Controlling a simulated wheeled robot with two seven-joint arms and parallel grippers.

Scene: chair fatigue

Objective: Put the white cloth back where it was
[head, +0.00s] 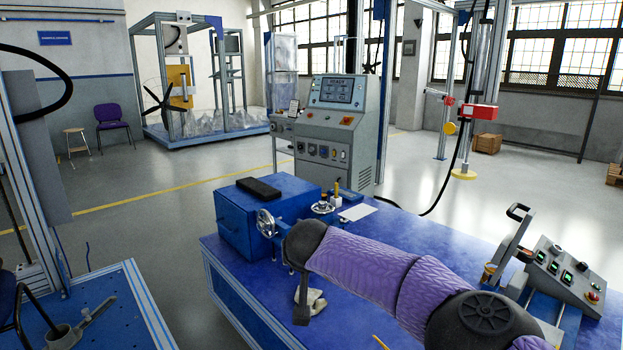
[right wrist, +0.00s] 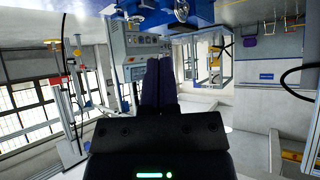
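A small crumpled off-white piece (head: 314,299), which looks like the white cloth, lies on the blue table, partly hidden by a dark grey part at the end of the purple padded arm. A flat white sheet (head: 357,212) lies farther back on the table; I cannot tell whether it is cloth or paper. In the right wrist view, which is upside down, my right gripper (right wrist: 161,82) has its two dark fingers side by side, shut, with nothing seen between them. No cloth shows at the fingertips. My left gripper is not in view.
The blue table (head: 232,262) carries a blue box (head: 243,222) with a handwheel (head: 266,222), small bottles, and a control box (head: 556,272) at the right. A grey console (head: 337,132) stands behind it. Another blue bench (head: 110,322) is at the left, across a floor gap.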

